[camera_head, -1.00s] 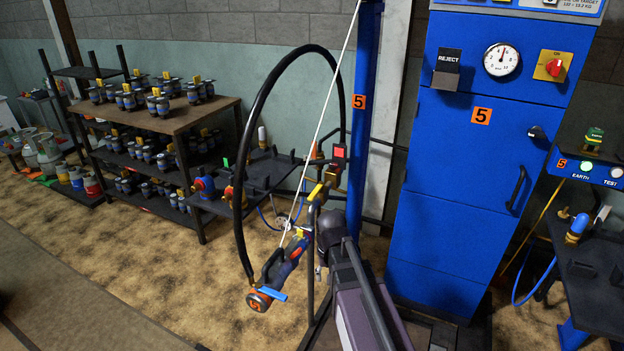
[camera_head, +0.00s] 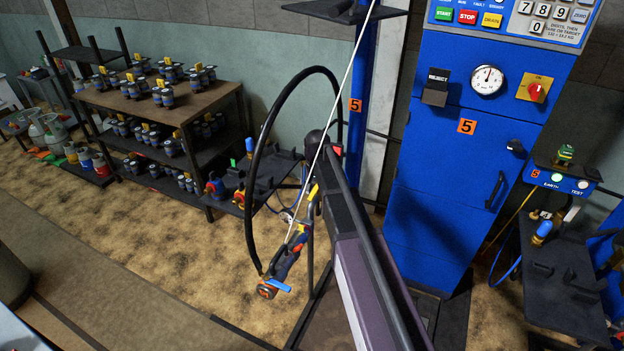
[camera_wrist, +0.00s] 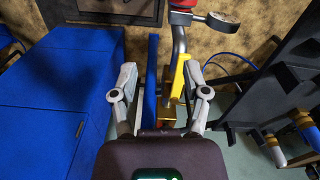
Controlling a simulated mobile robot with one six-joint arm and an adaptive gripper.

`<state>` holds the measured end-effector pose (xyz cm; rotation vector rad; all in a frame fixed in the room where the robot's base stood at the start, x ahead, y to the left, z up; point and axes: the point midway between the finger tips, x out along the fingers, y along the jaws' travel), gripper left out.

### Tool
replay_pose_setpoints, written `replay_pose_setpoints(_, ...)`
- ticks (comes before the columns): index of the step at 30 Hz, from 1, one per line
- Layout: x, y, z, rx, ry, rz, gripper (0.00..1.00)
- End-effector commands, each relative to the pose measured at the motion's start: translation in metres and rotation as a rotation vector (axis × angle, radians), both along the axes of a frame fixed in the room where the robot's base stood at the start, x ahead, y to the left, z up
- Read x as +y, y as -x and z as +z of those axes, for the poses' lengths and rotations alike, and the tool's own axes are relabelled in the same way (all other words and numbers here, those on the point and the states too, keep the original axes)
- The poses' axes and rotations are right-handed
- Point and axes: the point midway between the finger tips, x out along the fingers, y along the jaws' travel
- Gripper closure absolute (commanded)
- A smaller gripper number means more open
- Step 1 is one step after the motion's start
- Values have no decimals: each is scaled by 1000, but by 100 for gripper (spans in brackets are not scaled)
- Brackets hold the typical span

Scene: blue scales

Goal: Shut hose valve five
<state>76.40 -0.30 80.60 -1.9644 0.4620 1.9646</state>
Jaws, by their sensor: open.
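My gripper (camera_wrist: 160,74) is open in the wrist view. A yellow lever-like part (camera_wrist: 179,80) on a grey pipe (camera_wrist: 180,42) lies between its fingers, closer to the right one; I cannot tell whether they touch. In the head view a yellow handle (camera_head: 313,192) shows beside the blue post marked 5 (camera_head: 360,80), partly behind my arm, which also hides my gripper there. A black hose (camera_head: 262,150) loops down to the filling head (camera_head: 268,290), which has a blue lever (camera_head: 279,285) and hangs from a white cord. I cannot tell the valve's setting.
A tall blue cabinet marked 5 (camera_head: 450,180) stands right of the post. A dark bench (camera_head: 560,270) with a blue-capped fitting is at the right. Shelves of small gas cylinders (camera_head: 195,105) stand at the left.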

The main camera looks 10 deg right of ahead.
Motion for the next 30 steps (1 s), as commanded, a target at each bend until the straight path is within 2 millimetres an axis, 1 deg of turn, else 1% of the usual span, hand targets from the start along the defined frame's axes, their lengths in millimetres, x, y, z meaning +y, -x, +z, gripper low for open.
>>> replay_pose_setpoints(1, 0, -13, 21, 0, 0, -15, 40)
replay_pose_setpoints(3, 0, -24, 34, 0, 0, -37, 40)
replay_pose_setpoints(9, 0, -50, 64, 0, 0, -93, 40)
replay_pose_setpoints(12, 0, -58, 72, 0, 0, -112, 40)
replay_pose_setpoints(18, 1, -64, 78, 0, 0, -129, 40)
replay_pose_setpoints(30, 1, -64, 77, 0, 0, -129, 40)
